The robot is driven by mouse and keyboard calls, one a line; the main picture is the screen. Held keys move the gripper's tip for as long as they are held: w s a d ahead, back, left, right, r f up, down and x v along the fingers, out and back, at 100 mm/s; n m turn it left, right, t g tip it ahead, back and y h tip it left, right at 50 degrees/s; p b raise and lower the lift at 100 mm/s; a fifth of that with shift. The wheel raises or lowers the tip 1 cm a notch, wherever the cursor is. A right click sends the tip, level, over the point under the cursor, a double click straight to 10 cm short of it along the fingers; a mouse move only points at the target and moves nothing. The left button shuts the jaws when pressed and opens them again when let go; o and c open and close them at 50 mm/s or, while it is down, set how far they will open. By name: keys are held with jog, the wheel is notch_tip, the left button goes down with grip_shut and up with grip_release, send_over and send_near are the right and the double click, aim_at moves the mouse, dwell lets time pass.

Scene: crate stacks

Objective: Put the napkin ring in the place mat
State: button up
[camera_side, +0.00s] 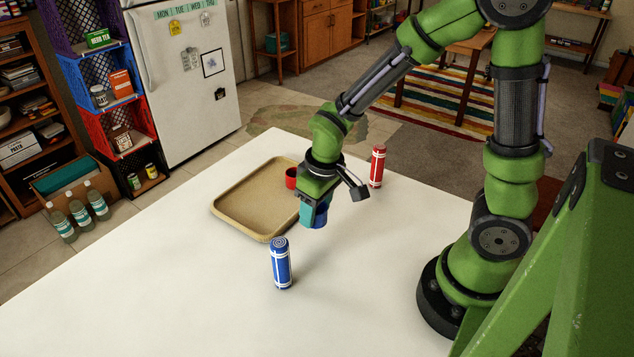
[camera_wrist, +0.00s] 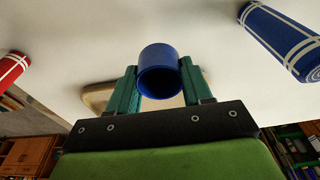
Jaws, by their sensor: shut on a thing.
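My gripper (camera_side: 314,214) is shut on a blue napkin ring (camera_wrist: 160,72). In the wrist view the ring sits between the teal fingers (camera_wrist: 160,88), its opening facing the camera. In the side view the ring (camera_side: 320,220) is partly hidden by the fingers, above the table beside the tray's right edge. A rolled blue place mat (camera_side: 281,264) with white stripes stands upright nearer the camera; it also shows at the right of the wrist view (camera_wrist: 280,38). A rolled red place mat (camera_side: 377,167) stands upright farther back, and at the left of the wrist view (camera_wrist: 12,67).
A tan tray (camera_side: 232,228) lies on the white table (camera_side: 180,285), left of my gripper. A red ring (camera_side: 291,178) is at its right side. The table is clear around the blue mat. Shelves, crates, a fridge and bottles stand beyond the table.

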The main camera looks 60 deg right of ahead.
send_over(260, 212)
jog(key=shift+s+f, duration=0.4)
jog(key=shift+f, duration=0.3)
jog(key=shift+w+f, duration=0.15)
jog(key=shift+w, duration=0.1)
jog(key=shift+f, duration=1.6)
jog(key=shift+f, duration=0.15)
jog(key=o, duration=1)
jog(key=shift+o, duration=0.2)
